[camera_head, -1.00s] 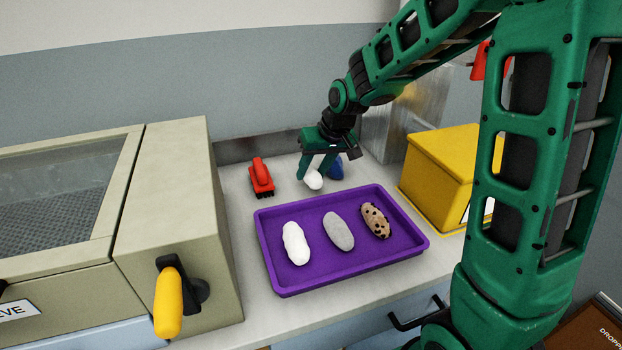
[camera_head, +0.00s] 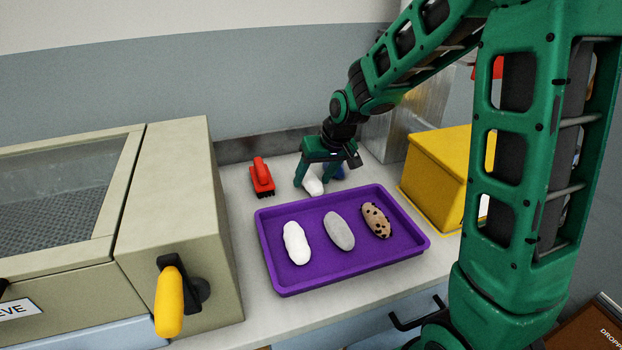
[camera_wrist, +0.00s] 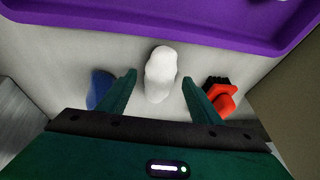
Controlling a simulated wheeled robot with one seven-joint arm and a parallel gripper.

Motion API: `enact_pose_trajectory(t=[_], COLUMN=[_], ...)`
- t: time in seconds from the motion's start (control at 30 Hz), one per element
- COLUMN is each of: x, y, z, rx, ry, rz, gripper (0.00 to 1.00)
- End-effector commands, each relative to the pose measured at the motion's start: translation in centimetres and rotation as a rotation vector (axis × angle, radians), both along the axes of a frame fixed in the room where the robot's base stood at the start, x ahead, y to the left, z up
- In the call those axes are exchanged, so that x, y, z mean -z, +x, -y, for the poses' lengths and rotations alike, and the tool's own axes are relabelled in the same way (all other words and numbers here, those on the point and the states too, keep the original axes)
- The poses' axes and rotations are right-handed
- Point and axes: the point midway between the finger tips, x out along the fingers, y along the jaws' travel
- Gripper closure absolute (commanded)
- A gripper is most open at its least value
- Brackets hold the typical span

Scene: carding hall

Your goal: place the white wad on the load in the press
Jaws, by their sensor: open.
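A white wad (camera_head: 313,185) is at the counter behind the purple tray, between the fingers of my gripper (camera_head: 317,187). In the wrist view the white wad (camera_wrist: 160,74) lies lengthwise between the two spread fingertips of my gripper (camera_wrist: 160,80), with gaps on both sides. My gripper is open and points down. A second white wad (camera_head: 296,243) lies at the left in the purple tray (camera_head: 279,289), apart from my gripper. I cannot make out a press or its load in these views.
The tray also holds a grey wad (camera_head: 339,230) and a brown speckled wad (camera_head: 376,220). A red brush (camera_head: 262,177) and a blue object (camera_wrist: 99,88) flank my gripper. A yellow box (camera_head: 437,175) stands right; a beige machine (camera_head: 175,190) with a yellow handle (camera_head: 169,302) stands left.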

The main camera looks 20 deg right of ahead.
Motion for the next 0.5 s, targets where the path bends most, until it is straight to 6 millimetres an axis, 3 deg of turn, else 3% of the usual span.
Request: enact_pose_trajectory(t=[0.5], x=[-8.1], y=[-3.2], z=[1.5], rx=[0.001], ry=[0.0], rz=[0.005], gripper=[0.41])
